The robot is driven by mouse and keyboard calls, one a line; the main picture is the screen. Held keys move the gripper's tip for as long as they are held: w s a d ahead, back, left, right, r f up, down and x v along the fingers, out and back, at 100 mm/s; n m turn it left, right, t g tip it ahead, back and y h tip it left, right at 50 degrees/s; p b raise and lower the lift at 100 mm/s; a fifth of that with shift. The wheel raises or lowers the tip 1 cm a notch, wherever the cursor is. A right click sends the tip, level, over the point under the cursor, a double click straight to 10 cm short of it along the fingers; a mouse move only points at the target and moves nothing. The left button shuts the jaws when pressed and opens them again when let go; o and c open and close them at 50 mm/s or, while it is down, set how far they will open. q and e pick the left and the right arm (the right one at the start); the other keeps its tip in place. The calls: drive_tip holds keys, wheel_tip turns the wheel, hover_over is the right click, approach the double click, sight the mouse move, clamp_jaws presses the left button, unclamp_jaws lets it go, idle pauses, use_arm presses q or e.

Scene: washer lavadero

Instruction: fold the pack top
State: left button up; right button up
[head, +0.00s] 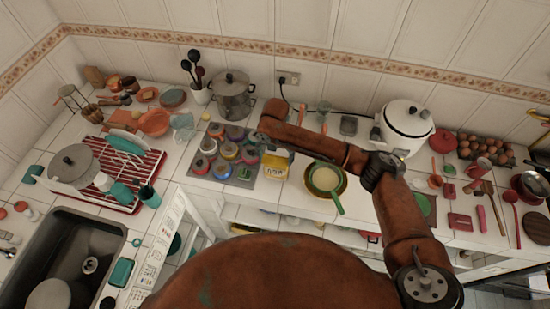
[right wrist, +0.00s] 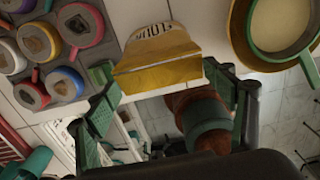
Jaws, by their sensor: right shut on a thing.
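The pack (head: 275,166) is a small yellow packet with a pale lettered face, near the counter's front edge in the head view. In the right wrist view the pack (right wrist: 160,72) lies across the gap between the fingertips, its yellow side nearest me and its lettering upside down. My right gripper (right wrist: 161,80) is shut on the pack, with one green-padded finger at each end of it. In the head view my brown right arm reaches from the right to just behind the pack, and the fingers are hard to make out. My left gripper is not in view.
Several coloured mugs (head: 226,150) stand on a grey mat left of the pack. A bowl with a green-handled strainer (head: 325,179) is close on its right. A steel pot (head: 234,95) and a white cooker (head: 404,123) stand farther back. The counter's front edge is close.

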drive_tip(key=shift+c, duration=0.5)
drive_tip(key=shift+s+t+p, duration=0.15)
drive_tip(key=shift+t+p, duration=0.45)
drive_tip(key=shift+f+t+h+p, duration=0.3)
drive_tip(key=shift+t+h, duration=0.2)
drive_tip(key=shift+t, duration=0.2)
drive_tip(key=o, duration=1.2)
drive_tip(key=shift+c, duration=0.2)
